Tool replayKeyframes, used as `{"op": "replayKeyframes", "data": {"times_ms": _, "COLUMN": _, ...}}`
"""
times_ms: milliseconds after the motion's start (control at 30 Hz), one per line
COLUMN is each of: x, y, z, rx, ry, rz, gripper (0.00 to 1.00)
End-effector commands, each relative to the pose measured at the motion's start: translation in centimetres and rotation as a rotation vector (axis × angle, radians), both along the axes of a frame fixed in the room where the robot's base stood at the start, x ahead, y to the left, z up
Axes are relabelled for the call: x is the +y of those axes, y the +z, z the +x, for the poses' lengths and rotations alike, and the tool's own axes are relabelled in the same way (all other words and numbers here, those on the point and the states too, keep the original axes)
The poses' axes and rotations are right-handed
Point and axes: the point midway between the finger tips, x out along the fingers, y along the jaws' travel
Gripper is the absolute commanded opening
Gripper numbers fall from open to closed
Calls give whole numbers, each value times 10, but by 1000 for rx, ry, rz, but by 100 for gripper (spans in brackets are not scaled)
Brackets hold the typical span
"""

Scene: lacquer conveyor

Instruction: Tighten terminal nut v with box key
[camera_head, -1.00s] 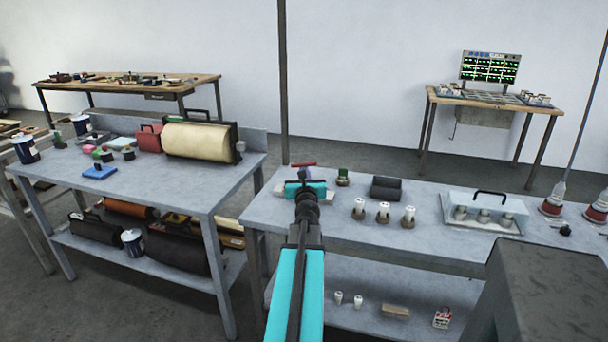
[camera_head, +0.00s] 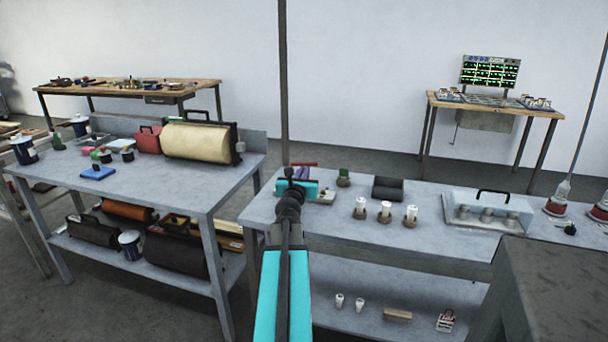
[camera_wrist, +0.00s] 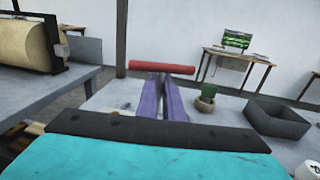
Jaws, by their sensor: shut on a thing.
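A red bar (camera_wrist: 162,67), which looks like the cross handle of the box key, lies across the tips of my purple gripper fingers (camera_wrist: 160,96) in the wrist view. My gripper is shut on it, above the left end of the grey bench (camera_head: 345,228). In the head view, my gripper (camera_head: 300,171) is small, with the red bar at its far side. The key's shaft and socket are hidden behind the fingers. I cannot make out terminal nut v in either view. A pale flat piece (camera_head: 325,197) lies on the bench close beside my gripper.
A small green-topped pot (camera_head: 343,178), a dark open box (camera_head: 387,189), several white-topped pieces (camera_head: 385,210) and a clear-covered tray (camera_head: 488,213) stand to the right. A cluttered bench (camera_head: 165,197) is at left. A thin post (camera_head: 283,80) rises behind my gripper.

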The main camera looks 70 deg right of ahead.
Motion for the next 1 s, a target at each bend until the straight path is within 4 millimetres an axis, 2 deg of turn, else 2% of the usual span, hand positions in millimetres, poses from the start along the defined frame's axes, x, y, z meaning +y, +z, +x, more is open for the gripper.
{"op": "replayKeyframes", "data": {"times_ms": 367, "x": 0, "y": -1, "z": 1, "rx": 0, "ry": -20, "rz": 0, "gripper": 0}}
{"op": "replayKeyframes", "data": {"times_ms": 1000, "x": 0, "y": 0, "z": 2, "rx": 0, "ry": -239, "rz": 0, "gripper": 0}}
